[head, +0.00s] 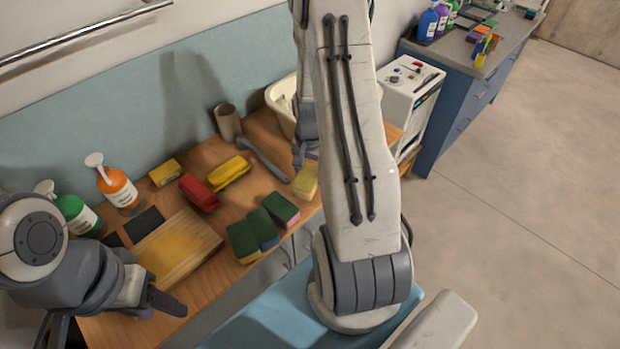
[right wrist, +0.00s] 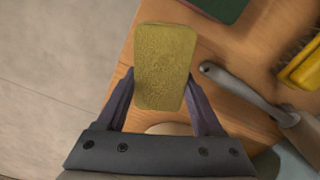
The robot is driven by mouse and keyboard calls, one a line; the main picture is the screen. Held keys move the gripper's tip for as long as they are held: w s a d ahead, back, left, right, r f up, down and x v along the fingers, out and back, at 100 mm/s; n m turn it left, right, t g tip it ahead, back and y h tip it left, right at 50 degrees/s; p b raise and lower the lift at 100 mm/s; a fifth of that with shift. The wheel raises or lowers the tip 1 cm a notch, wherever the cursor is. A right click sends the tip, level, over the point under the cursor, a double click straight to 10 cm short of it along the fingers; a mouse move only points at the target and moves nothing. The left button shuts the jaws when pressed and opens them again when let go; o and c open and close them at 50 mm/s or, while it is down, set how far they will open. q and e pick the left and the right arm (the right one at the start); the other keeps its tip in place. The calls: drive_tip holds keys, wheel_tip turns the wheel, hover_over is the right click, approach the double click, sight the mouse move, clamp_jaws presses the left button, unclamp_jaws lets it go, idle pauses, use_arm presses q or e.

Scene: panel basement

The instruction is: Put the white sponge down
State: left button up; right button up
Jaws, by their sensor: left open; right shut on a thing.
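My right gripper (head: 304,152) is shut on a pale yellow sponge (head: 306,181) at the right part of the wooden worktop. In the right wrist view the sponge (right wrist: 165,60) stands upright between the two fingers and looks dull yellow. I see no plainly white sponge. The sponge is over the worktop's edge region; I cannot tell whether it touches the wood. My right arm hides part of the worktop behind it. My left gripper (head: 158,297) is open and empty at the worktop's front left, near a wooden board.
Green-topped sponges (head: 281,208) stand left of the held sponge. A grey-handled tool (head: 262,158), a yellow brush (head: 229,172), a red brush (head: 199,193), a brown cup (head: 228,122) and a cream tub (head: 283,92) lie around. The wooden board (head: 190,242) and spray bottles (head: 117,186) are left.

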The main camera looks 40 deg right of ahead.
sight(310, 181)
wheel_tip(310, 181, down, 2)
drive_tip(key=shift+f+p, duration=0.2)
drive_tip(key=shift+p, duration=0.2)
drive_tip(key=shift+f, duration=0.35)
drive_tip(key=shift+f, duration=0.15)
drive_tip(key=o, duration=1.3)
wheel_tip(310, 181, up, 11)
drive_tip(key=shift+f+b, duration=0.1)
drive_tip(key=shift+b, duration=1.15)
drive_tip(key=shift+r, duration=0.75)
